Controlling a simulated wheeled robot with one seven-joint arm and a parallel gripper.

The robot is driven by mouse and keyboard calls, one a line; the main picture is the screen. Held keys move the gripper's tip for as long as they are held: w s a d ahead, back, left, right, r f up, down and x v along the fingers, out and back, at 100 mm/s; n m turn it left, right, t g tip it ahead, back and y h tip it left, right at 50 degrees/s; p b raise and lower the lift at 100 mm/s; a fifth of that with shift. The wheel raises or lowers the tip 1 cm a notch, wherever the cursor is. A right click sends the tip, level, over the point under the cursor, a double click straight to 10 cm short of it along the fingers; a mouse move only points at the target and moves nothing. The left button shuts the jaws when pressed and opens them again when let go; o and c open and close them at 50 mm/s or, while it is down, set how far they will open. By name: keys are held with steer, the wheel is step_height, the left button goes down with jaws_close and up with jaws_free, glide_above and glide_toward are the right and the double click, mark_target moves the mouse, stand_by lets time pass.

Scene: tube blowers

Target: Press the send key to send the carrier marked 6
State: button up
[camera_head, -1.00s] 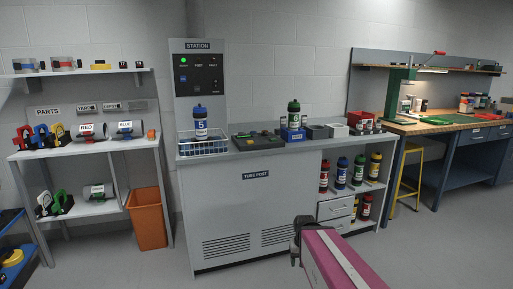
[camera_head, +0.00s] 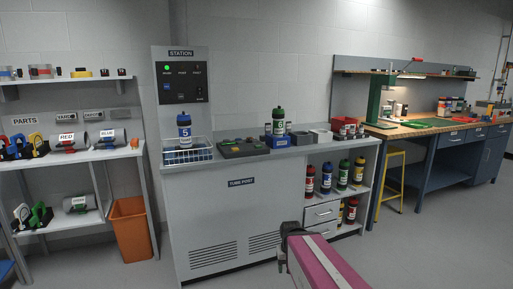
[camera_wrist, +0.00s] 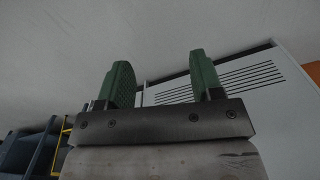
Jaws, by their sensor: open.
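A green carrier (camera_head: 278,122) stands upright in a small blue holder (camera_head: 277,141) on the counter; its white label looks like a 6 but is small. The upright station panel (camera_head: 182,85) shows a lit green lamp. My gripper (camera_wrist: 160,82) is open and empty, its green fingers apart, low in front of the cabinet and away from the keys.
The tube post cabinet (camera_head: 221,208) fills the middle, with several carriers on its right shelves. A parts rack (camera_head: 85,155) and an orange bin (camera_head: 132,229) stand left. A workbench (camera_head: 440,125) and yellow stool (camera_head: 391,185) stand right. The floor in front is clear.

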stand_by(0.3)
jaws_close()
stand_by(1.6)
